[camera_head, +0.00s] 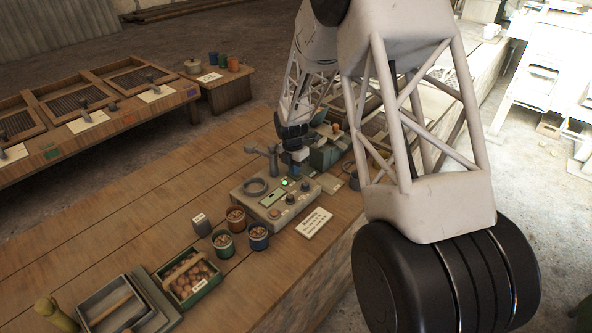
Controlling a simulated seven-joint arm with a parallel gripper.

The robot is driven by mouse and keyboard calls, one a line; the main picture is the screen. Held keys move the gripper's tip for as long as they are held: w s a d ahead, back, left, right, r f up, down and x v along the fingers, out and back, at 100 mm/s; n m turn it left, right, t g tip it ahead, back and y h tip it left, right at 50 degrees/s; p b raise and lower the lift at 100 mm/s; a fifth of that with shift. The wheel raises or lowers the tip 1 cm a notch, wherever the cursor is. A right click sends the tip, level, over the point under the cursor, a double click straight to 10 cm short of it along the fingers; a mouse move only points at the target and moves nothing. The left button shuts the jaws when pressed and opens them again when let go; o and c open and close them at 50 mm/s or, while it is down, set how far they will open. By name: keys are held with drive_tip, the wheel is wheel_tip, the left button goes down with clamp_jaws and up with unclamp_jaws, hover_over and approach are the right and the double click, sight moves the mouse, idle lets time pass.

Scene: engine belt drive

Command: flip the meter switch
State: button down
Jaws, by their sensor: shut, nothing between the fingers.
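The meter (262,208) is a pale box on the wooden workbench, with a round ring on top at its left. A green light (284,183) is lit near its back edge, and a small display and dark knobs (290,198) sit on its face. I cannot tell which small part is the switch. My gripper (297,163) is shut and empty, pointing down over the meter's back right part. At this size I cannot tell whether its fingertips touch the meter; they may hide part of its controls.
Several small pots (236,217) stand left of the meter, near a green crate (190,277). A white label card (314,222) lies in front. A grey-green block (325,154) stands close behind my gripper.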

drive_tip(key=shift+a+r, duration=0.15)
drive_tip(key=shift+s+d+f, duration=0.3)
drive_tip(key=shift+s+d, duration=0.15)
drive_tip(key=shift+s, duration=0.05)
drive_tip(key=shift+w+r, duration=0.15)
drive_tip(key=shift+r, duration=0.3)
wheel_tip(320, 180, up, 13)
drive_tip(key=w+a, duration=0.1)
drive_tip(key=s+d+r+m, duration=0.3)
drive_tip(key=s+r, duration=0.3)
drive_tip(key=s, duration=0.2)
drive_tip(key=s+d+r+m+t, duration=0.1)
drive_tip(key=s+d+r+m, duration=0.2)
drive_tip(key=s+r+m, duration=0.3)
drive_tip(key=shift+s+d+r+m, duration=0.15)
drive_tip(key=shift+s+r+m, duration=0.25)
drive_tip(key=shift+s, duration=0.45)
drive_tip(key=shift+s, duration=0.1)
